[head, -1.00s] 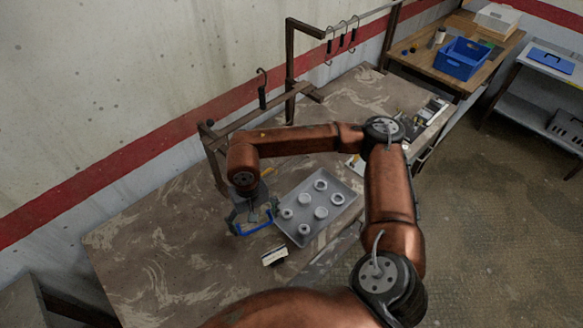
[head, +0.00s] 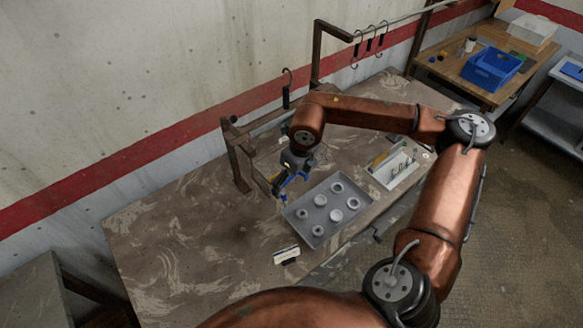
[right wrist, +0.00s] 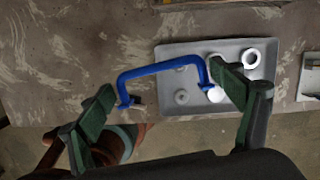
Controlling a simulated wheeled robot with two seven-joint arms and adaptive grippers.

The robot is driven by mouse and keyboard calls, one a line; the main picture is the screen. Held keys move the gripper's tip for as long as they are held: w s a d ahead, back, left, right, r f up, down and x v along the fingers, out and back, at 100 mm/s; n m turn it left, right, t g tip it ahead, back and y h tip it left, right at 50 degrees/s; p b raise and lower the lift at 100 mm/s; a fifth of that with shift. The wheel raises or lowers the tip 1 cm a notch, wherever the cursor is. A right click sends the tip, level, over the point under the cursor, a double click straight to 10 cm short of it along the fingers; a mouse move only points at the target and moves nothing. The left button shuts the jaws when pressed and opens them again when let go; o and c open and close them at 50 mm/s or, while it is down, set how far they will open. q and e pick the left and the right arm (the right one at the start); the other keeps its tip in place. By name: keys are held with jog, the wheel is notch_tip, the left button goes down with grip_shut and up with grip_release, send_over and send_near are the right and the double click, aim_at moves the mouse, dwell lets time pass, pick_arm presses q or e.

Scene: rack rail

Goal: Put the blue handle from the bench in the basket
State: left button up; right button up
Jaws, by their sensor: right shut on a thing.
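The blue handle (head: 296,178) is in my right gripper (head: 285,184), above the bench (head: 190,245) near the upper left corner of the grey tray. In the right wrist view the handle (right wrist: 160,70) is a bowed bar with bent ends, lying between the two green fingers of the right gripper (right wrist: 165,82). It appears clear of the bench top. The blue basket (head: 482,78) stands on a wooden table at the back right, far from the gripper. My left gripper is not in view.
The grey tray (head: 300,232) holds several pale round parts. A white bin (head: 405,176) with tools stands right of it. A small labelled block (head: 287,254) lies at the bench front. A dark rack frame (head: 237,160) and hanging hooks line the wall side. The left bench is clear.

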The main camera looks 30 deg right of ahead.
jog(key=w+d+r+m+h, duration=0.1)
jog(key=d+r+m+h, duration=0.25)
jog(key=m, duration=0.75)
jog(key=w+d+f+p, duration=0.15)
jog(key=w+f, duration=0.25)
jog(key=w, duration=0.4)
jog(key=w+f+p, duration=0.2)
jog(key=w+f, duration=0.3)
jog(key=f, duration=0.4)
jog(key=shift+w+d+f+y, duration=0.3)
jog(key=shift+w+d+y, duration=0.05)
jog(key=shift+y, duration=0.1)
jog(key=o, duration=1.1)
jog(key=b+v, duration=0.1)
jog(key=v, duration=1.1)
